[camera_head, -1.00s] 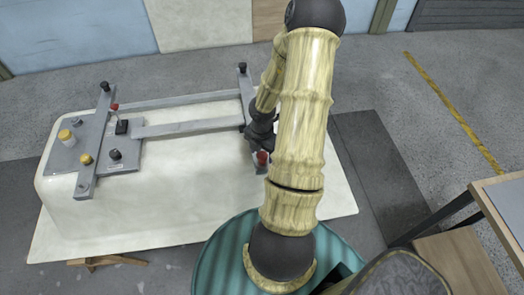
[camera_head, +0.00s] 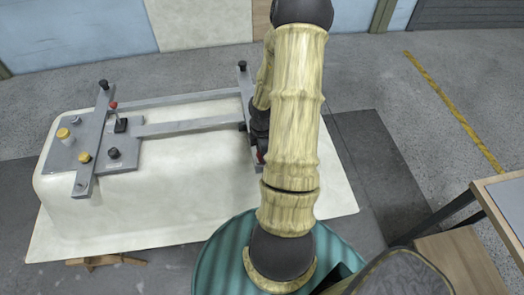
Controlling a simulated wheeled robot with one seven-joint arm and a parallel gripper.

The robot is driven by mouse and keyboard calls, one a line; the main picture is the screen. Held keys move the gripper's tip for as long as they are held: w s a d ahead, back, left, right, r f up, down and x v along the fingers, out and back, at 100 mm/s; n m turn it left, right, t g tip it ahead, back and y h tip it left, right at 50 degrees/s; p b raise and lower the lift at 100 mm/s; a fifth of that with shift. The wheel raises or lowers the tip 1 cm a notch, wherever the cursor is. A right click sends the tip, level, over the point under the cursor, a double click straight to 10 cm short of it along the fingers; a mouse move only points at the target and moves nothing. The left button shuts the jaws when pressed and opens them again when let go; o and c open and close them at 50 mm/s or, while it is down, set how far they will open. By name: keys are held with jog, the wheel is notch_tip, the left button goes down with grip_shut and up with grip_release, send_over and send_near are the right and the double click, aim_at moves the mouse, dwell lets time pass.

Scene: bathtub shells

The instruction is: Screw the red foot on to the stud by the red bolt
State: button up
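A white upside-down bathtub shell (camera_head: 200,190) carries a grey metal frame (camera_head: 185,127). A small red piece (camera_head: 261,155) shows at the near end of the frame's right crossbar, mostly behind my arm; I cannot tell whether it is the red foot or the red bolt. My dark gripper (camera_head: 259,123) is just above it, largely covered by my arm. Its fingertips are hidden, so whether it is open or holds something does not show. The stud cannot be made out.
Black knobs (camera_head: 114,153) and yellow caps (camera_head: 84,157) sit nearby. A wooden-edged table (camera_head: 500,200) is at the right. The grey floor behind the tub is clear.

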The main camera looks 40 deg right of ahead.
jog(key=m, duration=0.6)
jog(key=shift+m, duration=0.3)
jog(key=o, duration=1.1)
jog(key=shift+c, duration=0.7)
